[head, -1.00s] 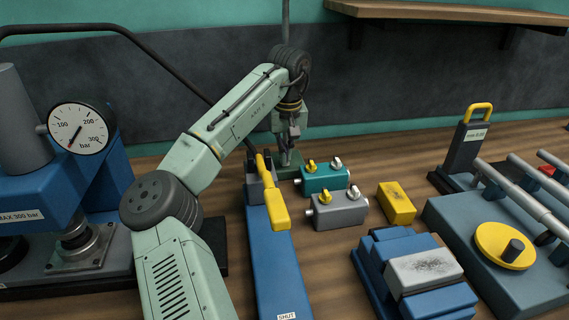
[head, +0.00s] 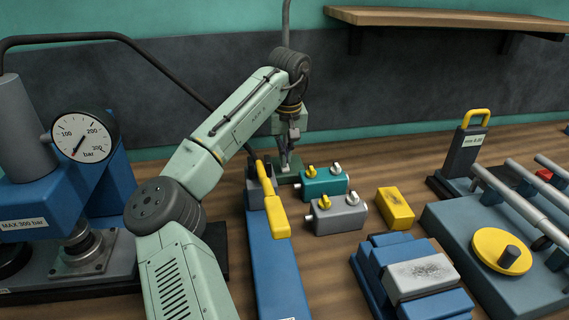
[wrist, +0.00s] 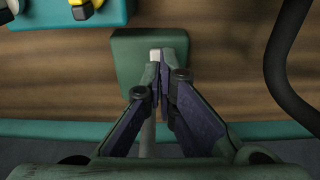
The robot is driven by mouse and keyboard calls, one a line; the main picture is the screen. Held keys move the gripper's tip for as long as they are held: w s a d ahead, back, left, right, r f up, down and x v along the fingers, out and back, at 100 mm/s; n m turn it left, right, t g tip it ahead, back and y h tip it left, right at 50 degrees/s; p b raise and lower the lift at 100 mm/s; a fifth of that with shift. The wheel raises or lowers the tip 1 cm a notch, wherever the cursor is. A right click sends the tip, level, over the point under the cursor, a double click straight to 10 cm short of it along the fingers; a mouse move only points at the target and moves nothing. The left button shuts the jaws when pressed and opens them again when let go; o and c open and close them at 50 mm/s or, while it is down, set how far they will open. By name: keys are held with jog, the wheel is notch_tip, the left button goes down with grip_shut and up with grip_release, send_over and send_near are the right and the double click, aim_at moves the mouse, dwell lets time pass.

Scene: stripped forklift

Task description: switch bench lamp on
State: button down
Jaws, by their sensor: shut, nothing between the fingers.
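The bench lamp shows as a dark green base (head: 288,177) at the back of the bench and a thin upright pole (head: 287,16) behind my wrist. The lamp's head is out of view. The green base (wrist: 130,48) also shows in the wrist view, with a small pale piece (wrist: 154,54) on it, perhaps the switch, partly hidden by the fingertips. My gripper (head: 285,162) is shut and empty, pointing down over the base. In the wrist view my gripper (wrist: 164,62) has its fingertips together at the pale piece. I cannot tell whether they touch it.
A teal box (head: 324,184) and a grey box (head: 337,214) with small knobs stand just right of the base. A blue lever unit with a yellow handle (head: 275,214) is in front. A yellow block (head: 396,208) lies further right. A dark cable (wrist: 288,70) curves at right.

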aim_at(286, 169)
jog(key=shift+r, duration=2.55)
